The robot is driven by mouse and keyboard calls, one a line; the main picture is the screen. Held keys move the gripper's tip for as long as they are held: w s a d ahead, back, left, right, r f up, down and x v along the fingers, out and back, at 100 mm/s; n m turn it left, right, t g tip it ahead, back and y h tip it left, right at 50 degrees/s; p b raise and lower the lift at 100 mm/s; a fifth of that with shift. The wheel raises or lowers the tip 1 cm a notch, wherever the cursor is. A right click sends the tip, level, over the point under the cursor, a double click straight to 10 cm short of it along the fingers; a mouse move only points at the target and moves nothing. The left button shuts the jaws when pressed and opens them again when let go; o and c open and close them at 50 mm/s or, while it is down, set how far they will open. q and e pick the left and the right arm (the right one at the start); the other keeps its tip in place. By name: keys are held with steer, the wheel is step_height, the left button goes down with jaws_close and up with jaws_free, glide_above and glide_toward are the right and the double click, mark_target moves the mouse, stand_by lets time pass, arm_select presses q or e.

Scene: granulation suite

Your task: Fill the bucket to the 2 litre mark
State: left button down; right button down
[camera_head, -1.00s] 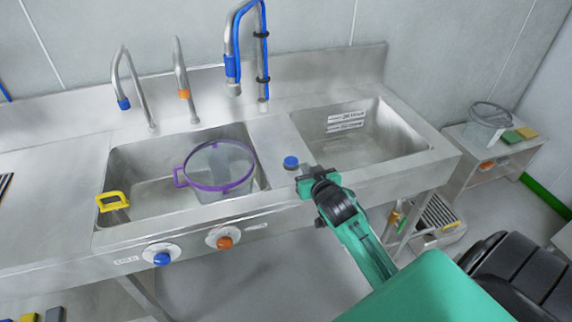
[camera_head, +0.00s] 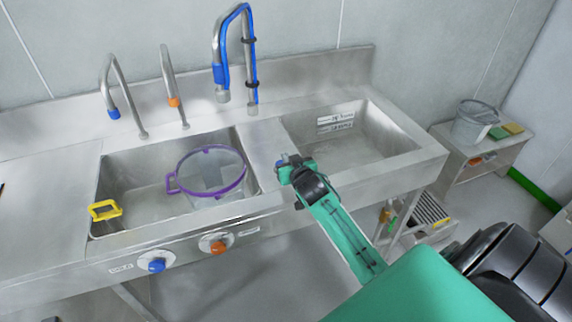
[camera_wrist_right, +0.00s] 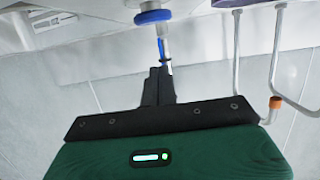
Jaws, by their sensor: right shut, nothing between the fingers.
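The clear bucket (camera_head: 208,178) with a purple rim and handle stands in the left sink basin. Its level marks and any water in it cannot be made out. My right gripper (camera_head: 287,163) is shut and empty over the strip between the two basins. It is close to a small blue knob there, which it mostly hides in the head view. In the right wrist view the blue knob (camera_wrist_right: 153,17) shows beyond the shut fingers (camera_wrist_right: 158,84), and I see a gap between them. A blue-hosed tap (camera_head: 221,75) rises behind the basins. My left gripper is out of view.
Two steel taps, one blue-tipped (camera_head: 114,113) and one orange-tipped (camera_head: 174,101), stand behind the left basin. Blue (camera_head: 157,265) and orange (camera_head: 218,247) knobs sit on the front panel. The right basin (camera_head: 365,145) looks empty.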

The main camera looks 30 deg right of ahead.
steer(key=shift+x, duration=0.75)
step_height(320, 180, down, 3)
steer(key=shift+s+r+p, duration=0.1)
steer(key=shift+r+p, duration=0.1)
steer(key=shift+p, duration=0.2)
steer(key=shift+f, duration=0.7)
steer(key=shift+f, duration=0.1)
